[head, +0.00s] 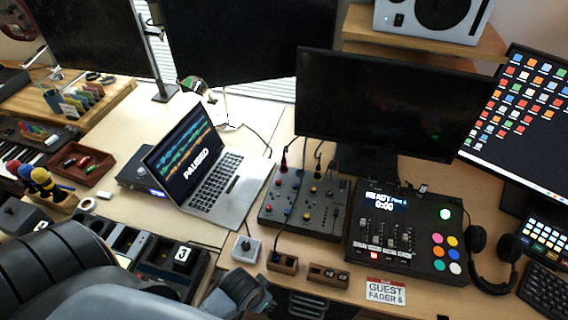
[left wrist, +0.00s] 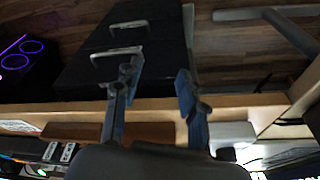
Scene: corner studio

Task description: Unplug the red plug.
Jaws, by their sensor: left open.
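The grey-black mixer box (head: 303,203) stands mid-desk in the head view, with small coloured knobs and several cables at its rear edge. A small plug that looks reddish (head: 283,162) stands upright at its rear left corner; its exact colour is hard to tell. My left gripper (head: 250,291) is at the desk's front edge, to the front left of the mixer and apart from it. In the left wrist view its two fingers (left wrist: 158,78) are spread, with nothing between them. My right gripper is not in view.
A laptop (head: 206,173) is left of the mixer; a fader console (head: 405,232) is right of it. A white knob box (head: 246,249) and two wooden blocks (head: 282,263) (head: 328,275) sit along the front edge. Headphones (head: 492,255) lie farther right.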

